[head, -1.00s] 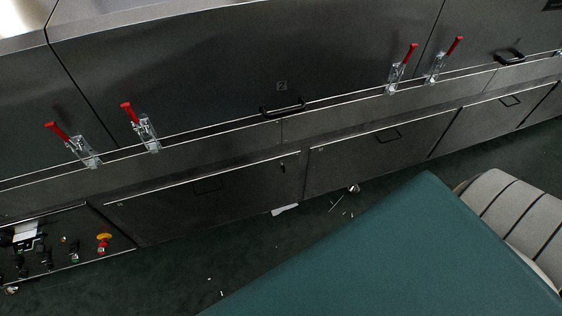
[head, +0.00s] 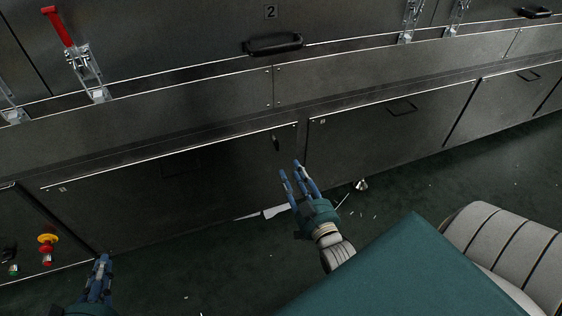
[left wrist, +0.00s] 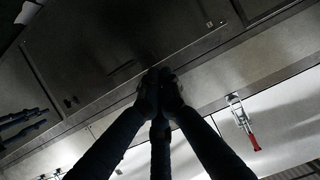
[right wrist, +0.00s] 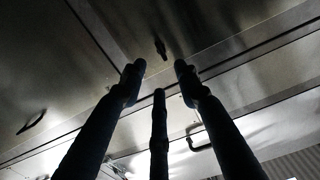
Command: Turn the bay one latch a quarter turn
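The small dark latch (head: 276,142) is on the upper right corner of the lower left door (head: 170,185); I take it for the bay one latch, since the door's label is too small to read. Its handle looks roughly upright. It also shows in the right wrist view (right wrist: 161,48), ahead of the fingers and apart from them. My right gripper (head: 292,169) is open and empty, below and slightly right of the latch in the head view. My left gripper (head: 102,262) is low at the left, its fingertips together in the left wrist view (left wrist: 160,78), with nothing seen between them.
A red-handled clamp (head: 74,55) and a black handle marked 2 (head: 273,44) are on the panels above. A red and yellow button (head: 47,243) is at lower left. Small debris (head: 272,211) lies on the floor. A teal surface (head: 420,275) fills the lower right.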

